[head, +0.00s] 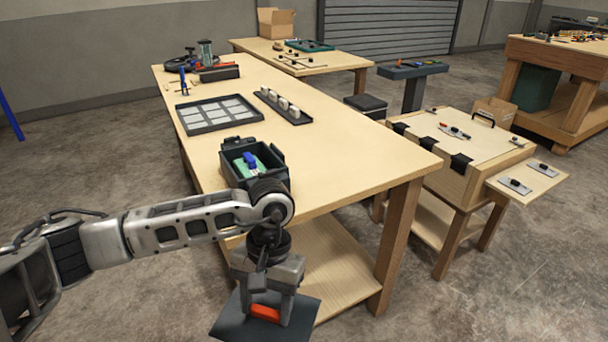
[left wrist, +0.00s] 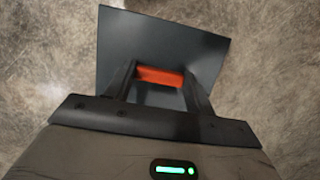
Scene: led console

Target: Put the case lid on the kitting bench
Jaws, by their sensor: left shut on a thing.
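The case lid (head: 231,320) is a dark grey flat plate with an orange handle. My left gripper (head: 265,312) is shut on the orange handle and holds the lid in the air in front of the near end of the long wooden bench (head: 330,150). In the left wrist view the lid (left wrist: 160,45) hangs over bare floor, with the orange handle between the fingers (left wrist: 160,78). I cannot tell which of the wooden benches is the kitting bench. My right gripper is not in view.
An open dark case (head: 233,163) with green and blue contents stands at the bench's near end, just behind my left wrist. A tray of pale squares (head: 218,113) and a narrow black tray (head: 283,106) lie farther back. The bench's right near part is clear.

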